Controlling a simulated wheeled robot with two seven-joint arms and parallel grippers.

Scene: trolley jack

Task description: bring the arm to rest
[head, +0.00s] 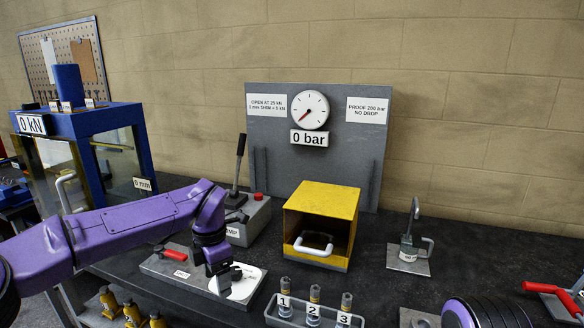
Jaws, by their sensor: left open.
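My left arm, purple with black joints, reaches in from the left across the bench (385,290). Its gripper (226,283) points down over a grey plate (165,268) with a red handle (176,247) and a white disc (248,284). The jaws are open, and I see nothing held between them. I cannot tell whether the fingertips touch the plate. Part of my right arm, purple and black, shows at the bottom right; its gripper is out of the picture.
A yellow open-fronted box (322,205) stands before a grey gauge panel (265,140) reading 0 bar. A pump with a lever (248,222) stands beside it. Numbered vials in a tray (290,322) are at the front. A blue press frame (124,116) stands left.

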